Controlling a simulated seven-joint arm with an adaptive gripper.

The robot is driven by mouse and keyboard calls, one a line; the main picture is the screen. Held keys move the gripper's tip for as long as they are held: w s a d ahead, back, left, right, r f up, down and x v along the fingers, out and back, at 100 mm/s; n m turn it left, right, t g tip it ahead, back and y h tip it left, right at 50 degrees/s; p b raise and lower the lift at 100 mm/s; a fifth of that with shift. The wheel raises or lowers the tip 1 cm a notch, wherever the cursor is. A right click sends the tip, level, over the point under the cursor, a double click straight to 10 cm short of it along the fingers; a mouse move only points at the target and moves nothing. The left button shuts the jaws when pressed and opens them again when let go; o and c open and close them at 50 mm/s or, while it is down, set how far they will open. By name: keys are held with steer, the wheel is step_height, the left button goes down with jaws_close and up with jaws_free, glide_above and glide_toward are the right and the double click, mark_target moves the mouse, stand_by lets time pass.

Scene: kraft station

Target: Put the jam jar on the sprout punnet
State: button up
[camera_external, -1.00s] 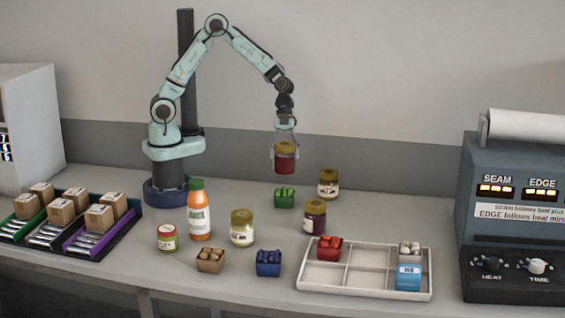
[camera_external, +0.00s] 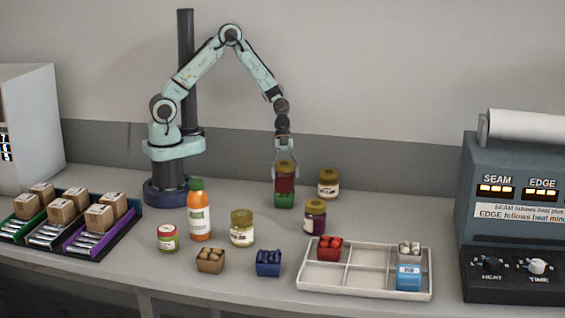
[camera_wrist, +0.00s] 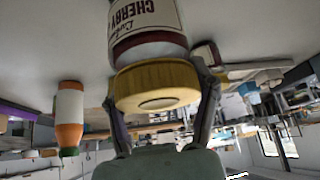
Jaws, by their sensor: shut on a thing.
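The jam jar (camera_external: 285,184) is red with a gold lid and stands upright in my gripper (camera_external: 285,172), whose fingers are shut around it near the lid. The jar also shows in the wrist view (camera_wrist: 150,50), with part of a "CHERRY" label, its gold lid between the two fingers (camera_wrist: 160,88). The green sprout punnet (camera_external: 284,201) is directly below the jar in the external view. The jar's base appears at or just above the punnet's top; I cannot tell whether they touch. The punnet's contents are hidden.
Gold-lidded jars (camera_external: 328,184) and (camera_external: 315,217) stand close on the right. An orange juice bottle (camera_external: 199,212), a pale jar (camera_external: 242,229), brown (camera_external: 210,261) and blue (camera_external: 268,263) punnets stand in front. A white divided tray (camera_external: 345,284) is at front right.

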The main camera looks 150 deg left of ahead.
steer(key=o, duration=1.2)
steer(key=shift+f, duration=0.1)
steer(key=shift+o, duration=0.2)
